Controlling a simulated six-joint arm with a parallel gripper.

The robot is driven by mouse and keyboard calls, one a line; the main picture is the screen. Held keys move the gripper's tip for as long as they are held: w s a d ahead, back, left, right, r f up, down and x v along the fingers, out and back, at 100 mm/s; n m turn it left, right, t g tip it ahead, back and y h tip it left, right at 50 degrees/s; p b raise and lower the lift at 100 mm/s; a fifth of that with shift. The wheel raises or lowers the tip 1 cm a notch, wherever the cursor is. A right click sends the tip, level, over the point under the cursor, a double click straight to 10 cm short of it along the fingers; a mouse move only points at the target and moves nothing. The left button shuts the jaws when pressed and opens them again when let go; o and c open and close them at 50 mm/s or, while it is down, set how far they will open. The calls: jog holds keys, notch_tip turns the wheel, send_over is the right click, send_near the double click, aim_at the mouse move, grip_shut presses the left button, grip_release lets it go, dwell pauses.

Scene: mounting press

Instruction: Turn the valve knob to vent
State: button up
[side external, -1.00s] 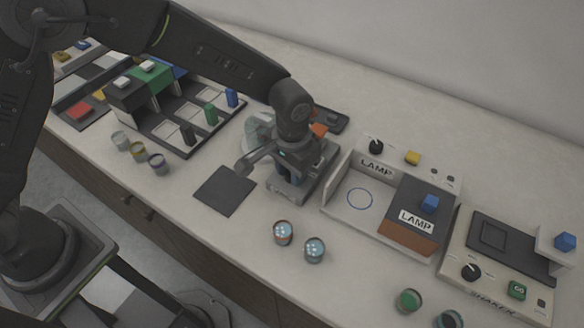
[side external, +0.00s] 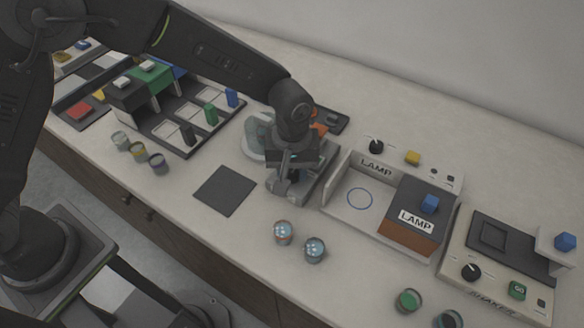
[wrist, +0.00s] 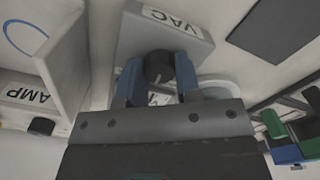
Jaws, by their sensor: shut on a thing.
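The valve knob (wrist: 158,66) is dark and round with a pale pointer line. It sits on the front of a grey unit labelled VAC (wrist: 188,43) in the wrist view. My gripper (wrist: 159,82) has its two blue fingers on either side of the knob and is shut on it. In the side view, my gripper (side external: 284,184) points down at the grey unit (side external: 322,178), and the wrist and gripper hide the knob. Any vent marking near the knob is not readable.
A LAMP station (side external: 340,198) stands close to the right of the unit. A dark square mat (side external: 225,191) lies to its left, and two small jars (side external: 283,233) stand in front. A rack with coloured blocks (side external: 165,125) is further left. Bare counter lies around the mat.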

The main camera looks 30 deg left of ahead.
aim_at(292, 173)
jog(key=n, duration=0.6)
jog(key=shift+n, duration=0.3)
dwell(0.5)
jog(key=o, duration=0.9)
jog(key=shift+o, duration=0.2)
notch_tip(292, 173, up, 14)
